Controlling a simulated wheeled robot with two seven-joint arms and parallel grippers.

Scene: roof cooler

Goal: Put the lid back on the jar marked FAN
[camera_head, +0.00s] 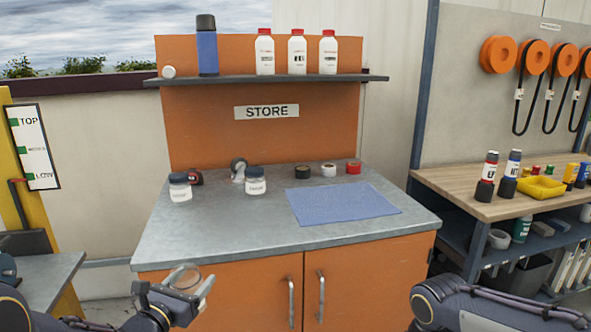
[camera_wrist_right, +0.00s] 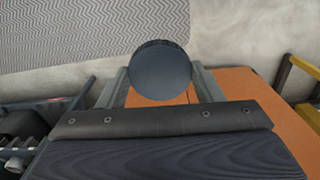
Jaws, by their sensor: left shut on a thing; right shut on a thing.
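My left gripper (camera_head: 189,287) is in the head view at the bottom left, in front of the cabinet. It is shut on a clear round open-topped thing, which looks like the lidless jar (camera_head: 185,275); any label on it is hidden. In the right wrist view my right gripper (camera_wrist_right: 160,88) is shut on a dark round lid (camera_wrist_right: 160,70) with a ridged rim. In the head view only my right arm shows, at the bottom right; that gripper is out of frame. The jar and lid are apart.
Two jars with dark lids, a left one (camera_head: 180,190) and a right one (camera_head: 256,184), stand on the grey counter (camera_head: 230,225); their labels are too small to read. Tape rolls (camera_head: 328,170) lie behind a blue mat (camera_head: 343,204). The counter's front left is clear.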

